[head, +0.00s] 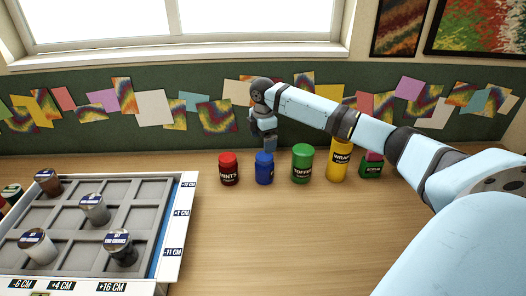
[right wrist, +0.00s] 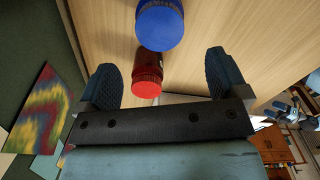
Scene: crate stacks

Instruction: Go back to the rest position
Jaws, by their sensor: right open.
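My right arm reaches in from the right in the head view, and its gripper (head: 264,141) is just above or behind the blue jar (head: 264,168). In the right wrist view the gripper (right wrist: 162,62) has its two dark fingers wide apart, with nothing held between them. The red jar (right wrist: 147,75) and the blue jar (right wrist: 160,26) show beyond and between the fingers.
The red jar (head: 229,168), green jar (head: 302,163), yellow jar (head: 339,160) and a green-and-pink container (head: 371,165) line the table's back. A crate (head: 180,215) with several jars in its compartments stands left. The middle of the table (head: 270,235) is clear.

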